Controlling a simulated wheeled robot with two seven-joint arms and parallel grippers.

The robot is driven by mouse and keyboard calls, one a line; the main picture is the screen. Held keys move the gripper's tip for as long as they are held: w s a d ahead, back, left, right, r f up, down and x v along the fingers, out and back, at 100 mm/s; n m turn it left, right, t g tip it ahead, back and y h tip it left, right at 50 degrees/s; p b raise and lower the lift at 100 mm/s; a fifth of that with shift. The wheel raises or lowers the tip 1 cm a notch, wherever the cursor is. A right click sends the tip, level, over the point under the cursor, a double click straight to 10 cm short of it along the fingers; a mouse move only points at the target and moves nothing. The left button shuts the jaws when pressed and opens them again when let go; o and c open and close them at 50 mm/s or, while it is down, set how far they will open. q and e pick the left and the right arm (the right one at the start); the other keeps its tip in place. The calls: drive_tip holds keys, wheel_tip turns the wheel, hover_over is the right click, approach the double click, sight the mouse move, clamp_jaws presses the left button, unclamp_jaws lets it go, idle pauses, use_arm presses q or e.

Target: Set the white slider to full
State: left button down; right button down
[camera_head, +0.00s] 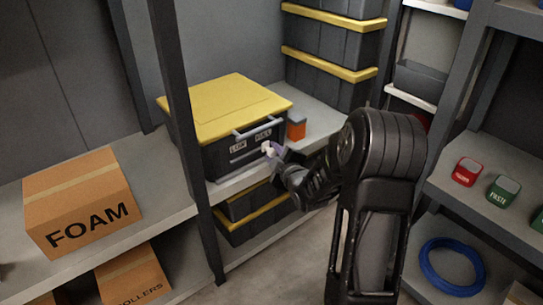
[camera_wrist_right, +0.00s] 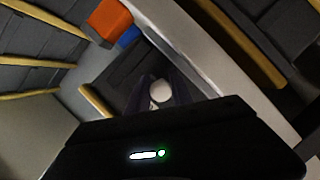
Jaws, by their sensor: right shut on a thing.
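The white slider (camera_head: 266,148) shows as a small white knob on the front of a dark box (camera_head: 217,158) with a yellow lid. It is at the right part of the front, below and close to the label that seems to read FULL; a LOW label is further left. My right gripper (camera_head: 273,152) is at the knob, its fingers partly hidden by my wrist in the head view. In the right wrist view the white knob (camera_wrist_right: 160,92) sits between the two dark fingers (camera_wrist_right: 161,95), which are shut on it. My left gripper is out of view.
The box stands on a grey shelf (camera_head: 306,88) with an orange-and-blue block (camera_head: 296,128) right beside it. A dark shelf post (camera_head: 181,120) rises at the left. A FOAM carton (camera_head: 80,200) is further left. Stacked dark crates (camera_head: 330,45) stand behind.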

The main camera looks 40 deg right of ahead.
sight(275, 153)
drive_tip(key=c, duration=1.4)
unclamp_jaws()
drive_tip(key=shift+w+r, duration=0.2)
drive_tip(key=shift+r, duration=0.1)
drive_tip(key=shift+o, duration=1.4)
drive_tip(key=shift+s+f, duration=0.1)
drive_tip(key=shift+f, duration=0.05)
drive_tip(key=p+v, duration=0.2)
drive_tip(key=v, duration=0.4)
drive_tip(key=shift+s, duration=0.35)
drive_tip(key=shift+s+a, duration=0.3)
drive_tip(key=shift+s, duration=0.2)
